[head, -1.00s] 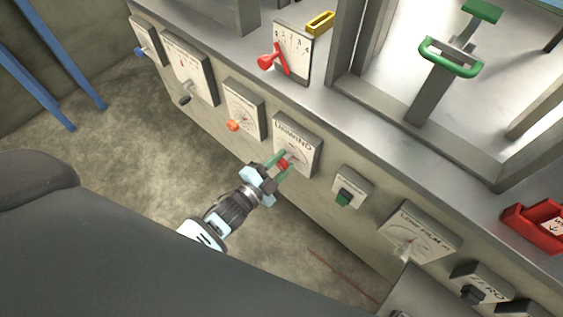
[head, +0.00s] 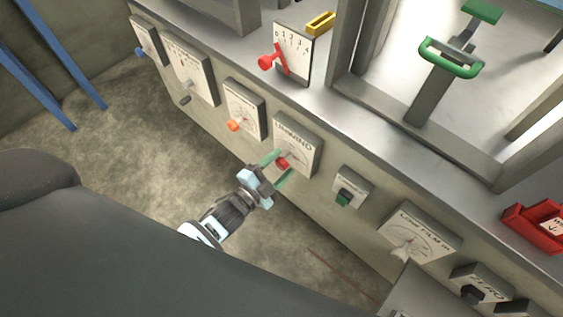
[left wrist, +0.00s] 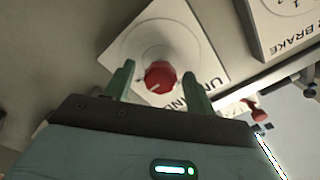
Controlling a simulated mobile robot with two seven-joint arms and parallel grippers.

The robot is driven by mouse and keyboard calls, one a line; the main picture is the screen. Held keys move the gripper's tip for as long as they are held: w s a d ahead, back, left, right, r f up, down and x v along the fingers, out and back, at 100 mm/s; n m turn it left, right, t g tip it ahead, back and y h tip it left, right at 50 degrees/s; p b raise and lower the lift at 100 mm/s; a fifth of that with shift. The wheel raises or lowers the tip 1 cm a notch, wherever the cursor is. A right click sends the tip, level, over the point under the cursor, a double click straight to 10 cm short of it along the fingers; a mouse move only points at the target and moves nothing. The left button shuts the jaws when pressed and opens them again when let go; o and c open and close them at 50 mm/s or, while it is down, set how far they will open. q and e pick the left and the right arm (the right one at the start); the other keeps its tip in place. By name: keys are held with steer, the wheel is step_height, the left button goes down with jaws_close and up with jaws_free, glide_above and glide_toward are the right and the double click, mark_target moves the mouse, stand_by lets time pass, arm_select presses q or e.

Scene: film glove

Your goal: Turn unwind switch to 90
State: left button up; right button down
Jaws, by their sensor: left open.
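The unwind switch is a red knob (head: 283,163) on a white plate marked UNWIND (head: 300,146), set on the front of the grey machine. In the left wrist view the red knob (left wrist: 160,75) shows just beyond and between the green fingers, with a pale line on its face. My left gripper (head: 277,169) is open, its two green fingers on either side of the knob with visible gaps. It also shows at the bottom of the left wrist view (left wrist: 158,90). The numbers on the plate are too small to read. My right gripper is not in view.
An orange knob (head: 234,124) on its plate sits left of the unwind plate. A green switch (head: 344,197) and a film gauge plate (head: 418,237) sit to the right. A red lever (head: 267,61) stands on the ledge above. The floor in front is clear.

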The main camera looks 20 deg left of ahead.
arm_select(q)
steer(key=v, duration=0.6)
steer(key=shift+s+p, duration=0.4)
steer(key=shift+p, duration=0.05)
steer(key=shift+a, duration=0.1)
